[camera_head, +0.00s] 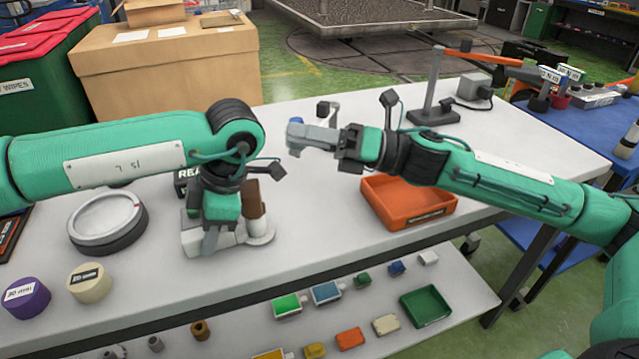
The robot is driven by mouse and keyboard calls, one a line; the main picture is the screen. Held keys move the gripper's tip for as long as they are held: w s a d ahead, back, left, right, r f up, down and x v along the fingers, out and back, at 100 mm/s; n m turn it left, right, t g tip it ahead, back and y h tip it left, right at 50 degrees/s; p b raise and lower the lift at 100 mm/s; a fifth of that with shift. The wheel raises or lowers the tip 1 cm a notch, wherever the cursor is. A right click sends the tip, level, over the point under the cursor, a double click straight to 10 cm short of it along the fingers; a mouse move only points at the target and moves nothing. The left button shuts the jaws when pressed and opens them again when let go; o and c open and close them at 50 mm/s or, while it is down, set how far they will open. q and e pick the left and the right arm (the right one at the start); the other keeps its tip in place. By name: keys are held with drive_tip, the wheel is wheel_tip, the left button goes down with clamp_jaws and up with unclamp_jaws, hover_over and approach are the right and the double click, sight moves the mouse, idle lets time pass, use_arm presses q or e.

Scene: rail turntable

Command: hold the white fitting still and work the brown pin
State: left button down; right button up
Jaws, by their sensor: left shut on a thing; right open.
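The white fitting (262,235) stands on the white table near its front edge, left of centre. The brown pin (253,197) rises upright from it, partly hidden behind my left gripper and wrist. My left gripper (211,241) points down and is shut on the left part of the fitting. My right gripper (297,136) is open and empty. It points left above the table, up and to the right of the pin, apart from both pin and fitting.
An orange tray (408,226) sits right of the fitting. A round white-and-black dish (108,243), a purple roll (27,298) and a cream roll (90,283) lie to the left. A stand (433,114) is at the back right. A lower shelf holds small boxes and a green tray (425,306).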

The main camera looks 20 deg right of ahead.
drive_tip(key=w+d+r+m+t+h, duration=0.25)
drive_tip(key=m+t, duration=0.25)
drive_tip(key=m, duration=0.5)
drive_tip(key=m+g+h, duration=0.4)
drive_tip(key=m+g, duration=0.3)
drive_tip(key=m, duration=1.1)
approach(264, 212)
drive_tip(key=x, duration=1.1)
drive_tip(key=shift+w+d+f, duration=0.2)
drive_tip(key=shift+w+f, duration=0.15)
drive_tip(key=shift+f, duration=0.05)
drive_tip(key=shift+r, duration=0.1)
clamp_jaws()
